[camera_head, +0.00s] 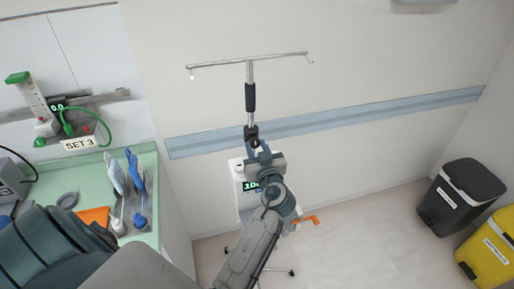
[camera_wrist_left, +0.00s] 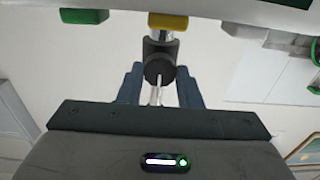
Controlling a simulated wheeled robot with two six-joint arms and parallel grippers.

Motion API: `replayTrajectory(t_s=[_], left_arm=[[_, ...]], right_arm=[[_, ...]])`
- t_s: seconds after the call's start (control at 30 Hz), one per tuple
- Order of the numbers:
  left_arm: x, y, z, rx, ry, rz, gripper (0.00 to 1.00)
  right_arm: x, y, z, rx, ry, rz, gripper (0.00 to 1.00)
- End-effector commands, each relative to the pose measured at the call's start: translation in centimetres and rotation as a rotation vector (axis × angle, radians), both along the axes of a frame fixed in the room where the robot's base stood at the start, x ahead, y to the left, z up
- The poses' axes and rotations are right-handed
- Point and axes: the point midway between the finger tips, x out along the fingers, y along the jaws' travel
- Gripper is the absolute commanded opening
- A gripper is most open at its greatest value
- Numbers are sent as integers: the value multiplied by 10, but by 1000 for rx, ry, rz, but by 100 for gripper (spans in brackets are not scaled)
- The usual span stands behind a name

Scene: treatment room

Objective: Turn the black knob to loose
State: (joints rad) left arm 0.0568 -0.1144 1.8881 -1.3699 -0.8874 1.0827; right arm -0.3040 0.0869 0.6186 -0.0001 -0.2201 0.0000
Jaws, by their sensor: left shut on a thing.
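The black knob (camera_head: 251,132) sits on the upright metal pole of the drip stand (camera_head: 250,72), below a black sleeve (camera_head: 250,97). In the left wrist view the knob (camera_wrist_left: 160,66) shows as a dark round piece on a dark clamp. My left gripper (camera_head: 257,152) reaches up to the knob from below in the head view. In the left wrist view its two blue-grey fingers (camera_wrist_left: 160,82) stand on either side of the knob, shut on it. The finger contact is partly hidden in the head view. My right gripper is not in view.
A white pump with a green display (camera_head: 251,186) is on the stand behind my arm. A black bin (camera_head: 461,193) and a yellow bin (camera_head: 490,250) stand at right. Floor between is clear.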

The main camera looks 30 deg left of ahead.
Motion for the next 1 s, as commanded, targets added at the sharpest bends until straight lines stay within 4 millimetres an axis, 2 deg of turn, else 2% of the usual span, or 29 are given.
replayTrajectory(t_s=[0.47, 0.73, 1.0], left_arm=[[0, 0, -1, 57, 64, 0, 9], [0, 0, -2, 193, 223, -1, 9], [0, 0, 0, 361, 420, 1, 9]], right_arm=[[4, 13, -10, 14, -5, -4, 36], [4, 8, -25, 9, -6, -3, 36], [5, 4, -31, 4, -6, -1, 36]])
